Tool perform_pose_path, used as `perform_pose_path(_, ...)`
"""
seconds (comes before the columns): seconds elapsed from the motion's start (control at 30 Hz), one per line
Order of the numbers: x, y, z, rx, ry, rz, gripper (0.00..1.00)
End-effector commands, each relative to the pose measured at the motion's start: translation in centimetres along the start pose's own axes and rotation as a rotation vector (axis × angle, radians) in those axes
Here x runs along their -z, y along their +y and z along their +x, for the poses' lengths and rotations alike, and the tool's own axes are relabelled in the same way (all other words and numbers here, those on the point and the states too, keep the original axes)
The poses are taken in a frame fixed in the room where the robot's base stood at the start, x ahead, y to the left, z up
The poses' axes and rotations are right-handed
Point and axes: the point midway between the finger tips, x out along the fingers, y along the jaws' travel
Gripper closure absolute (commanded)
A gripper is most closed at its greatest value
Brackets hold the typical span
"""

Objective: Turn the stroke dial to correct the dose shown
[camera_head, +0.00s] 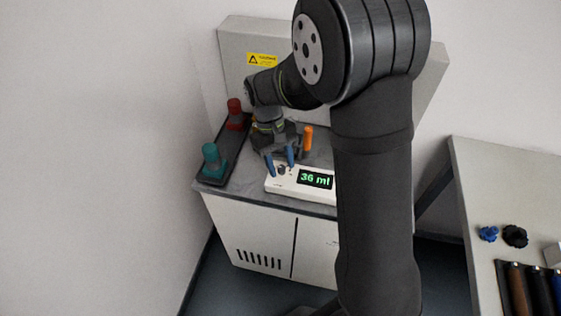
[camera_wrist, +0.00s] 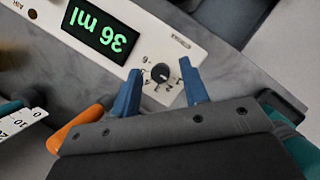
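The white dosing unit (camera_head: 287,187) lies on the grey cabinet top, and its display (camera_head: 316,179) reads "36 ml" in green. The display also shows in the wrist view (camera_wrist: 94,33), upside down. The dark round stroke dial (camera_wrist: 160,72) is on the unit's face beside the display, with printed marks around it. My gripper (camera_head: 280,165) is over the dial end of the unit. In the wrist view its two blue fingers (camera_wrist: 162,92) are spread apart, one on each side of the dial. They do not appear to touch the dial.
A teal-capped bottle (camera_head: 212,160) and a red-capped bottle (camera_head: 236,115) stand in a dark tray (camera_head: 213,182) at left. An orange object (camera_head: 307,139) stands behind the unit. A separate table (camera_head: 505,185) at right holds blue and black knobs (camera_head: 501,235) and several handles.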

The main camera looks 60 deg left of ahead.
Motion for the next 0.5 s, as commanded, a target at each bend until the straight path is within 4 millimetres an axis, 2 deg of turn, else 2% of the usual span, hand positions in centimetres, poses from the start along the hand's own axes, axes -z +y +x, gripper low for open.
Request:
perform_pose_path(0.17,0.0,0.0,-0.2,0.0,0.001,0.0,0.59)
perform_pose_path(0.27,0.1,0.0,-1.1,0.0,0.003,0.0,0.59)
perform_pose_path(0.37,0.1,0.0,-2.8,-0.001,0.004,0.0,0.59)
perform_pose_path(0.5,0.1,0.0,-6.2,-0.001,0.006,0.0,0.59)
